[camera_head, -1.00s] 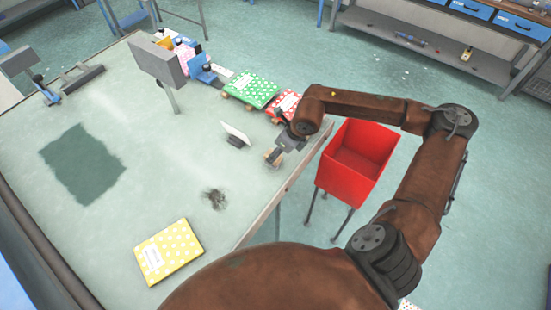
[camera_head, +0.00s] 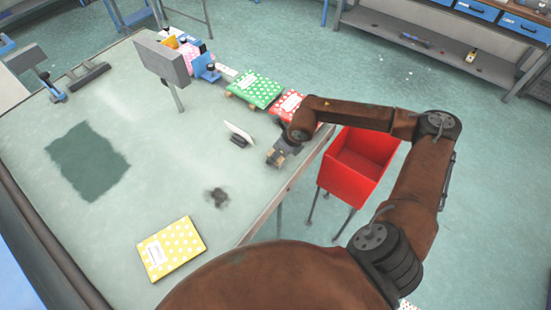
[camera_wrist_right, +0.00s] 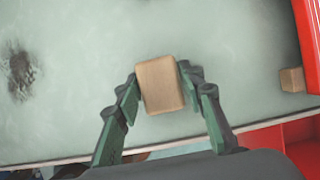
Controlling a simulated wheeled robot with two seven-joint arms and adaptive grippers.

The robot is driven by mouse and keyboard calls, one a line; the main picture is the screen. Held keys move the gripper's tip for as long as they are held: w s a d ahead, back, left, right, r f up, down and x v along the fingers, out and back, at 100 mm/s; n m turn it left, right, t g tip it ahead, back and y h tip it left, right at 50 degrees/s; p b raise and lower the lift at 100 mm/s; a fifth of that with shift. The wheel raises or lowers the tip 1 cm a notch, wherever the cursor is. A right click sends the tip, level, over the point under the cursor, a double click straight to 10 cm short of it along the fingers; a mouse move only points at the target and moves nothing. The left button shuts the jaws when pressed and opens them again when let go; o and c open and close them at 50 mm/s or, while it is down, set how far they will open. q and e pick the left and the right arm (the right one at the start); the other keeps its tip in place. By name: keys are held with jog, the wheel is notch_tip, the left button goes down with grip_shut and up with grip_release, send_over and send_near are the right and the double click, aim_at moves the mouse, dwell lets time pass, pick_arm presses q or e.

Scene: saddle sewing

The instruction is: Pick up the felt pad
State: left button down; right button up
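A tan, block-shaped piece, which I take to be the felt pad (camera_wrist_right: 160,84), sits between the fingertips of my right gripper (camera_wrist_right: 159,80) in the right wrist view. Both fingertips meet its sides, so the gripper looks shut on it. In the head view my right gripper (camera_head: 278,157) is low over the table's right edge, with small tan bits at its tip. Whether the pad is clear of the table cannot be told. My left gripper is not in view.
The table (camera_head: 130,225) holds a yellow dotted packet (camera_head: 171,248), a green packet (camera_head: 254,90), a red packet (camera_head: 292,106) and a small white panel (camera_head: 239,132). A red bin (camera_head: 348,178) stands beside the right edge. The table's middle is mostly clear.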

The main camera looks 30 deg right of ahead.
jog(key=c, duration=0.8)
jog(key=shift+r, duration=0.5)
notch_tip(320, 180, up, 2)
jog(key=shift+s+r+b, duration=0.15)
jog(key=shift+r+b, duration=0.05)
jog(key=shift+b, duration=0.35)
jog(key=s+a+r, duration=0.1)
jog(key=s+r, duration=0.2)
jog(key=s, duration=0.1)
jog(key=s+a+r+b, duration=0.1)
jog(key=s+r, duration=0.2)
jog(key=s, duration=0.2)
jog(key=s+a+r+b, duration=0.1)
jog(key=s+r, duration=0.2)
jog(key=s, duration=0.1)
jog(key=shift+s+r, duration=0.25)
jog(key=shift+r, duration=0.05)
